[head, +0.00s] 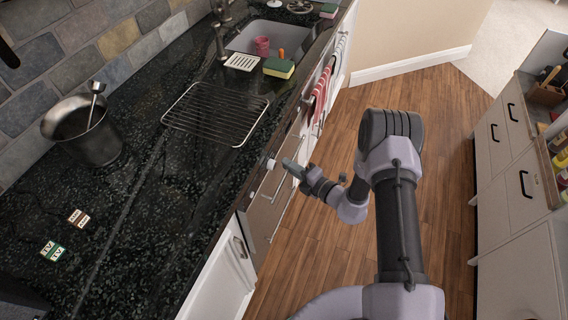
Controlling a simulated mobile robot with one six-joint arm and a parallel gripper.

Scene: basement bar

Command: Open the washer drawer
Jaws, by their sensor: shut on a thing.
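The washer (262,212) is a brownish metal front set under the dark counter, left of my arm, seen steeply from above. A pale bar handle (281,188) runs along it. A small whitish round piece (269,162) shows at its upper edge, just below the counter. My gripper (284,166) is at this upper part of the front, shut on a part of the washer drawer. The exact grip is small and partly hidden by the fingers. The drawer looks close to flush with the front, but how far out it is cannot be told.
The counter (130,235) carries a wire rack (215,113), a metal pot (82,130), a sponge (279,68) and small cards. Red striped towels (319,92) hang beyond the washer. Wooden floor (440,125) is free between this counter and the right-hand cabinets (515,180).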

